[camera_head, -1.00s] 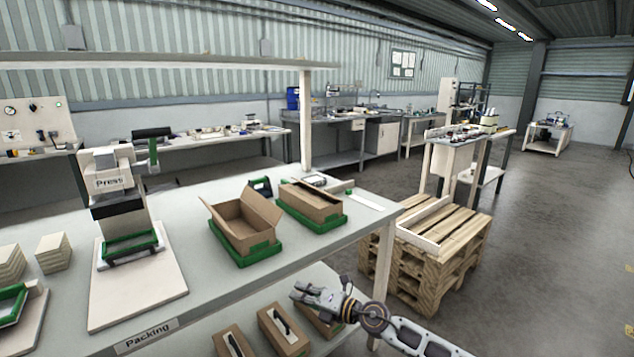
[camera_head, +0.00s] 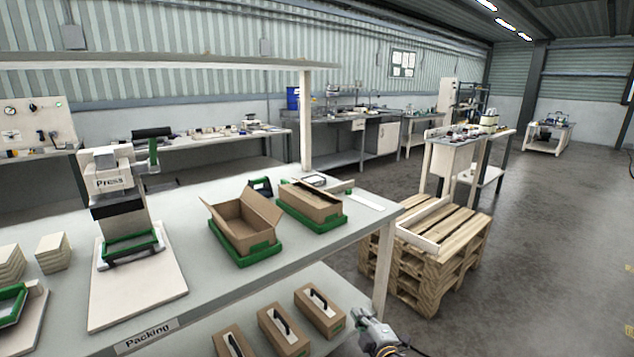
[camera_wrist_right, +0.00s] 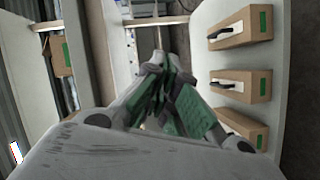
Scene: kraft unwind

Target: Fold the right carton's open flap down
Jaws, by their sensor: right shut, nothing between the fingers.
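The right carton (camera_head: 312,201) is brown cardboard and sits in a green tray (camera_head: 320,227) on the packing table. A narrow dark gap runs along its top, and I cannot clearly make out how far its flap stands up. The left carton (camera_head: 245,232) beside it stands open with its flaps spread, in another green tray. My right gripper (camera_head: 360,318) is low at the bottom edge, in front of the table and well apart from the right carton. Its fingers (camera_wrist_right: 160,80), with green pads, are shut and empty in the right wrist view. My left gripper is out of view.
Closed cartons with dark handles (camera_head: 320,308) stand on the lower shelf close to my right gripper; they also show in the wrist view (camera_wrist_right: 240,86). A press (camera_head: 120,200) stands left on the table. A wooden pallet (camera_head: 430,250) is to the right. Open floor lies beyond.

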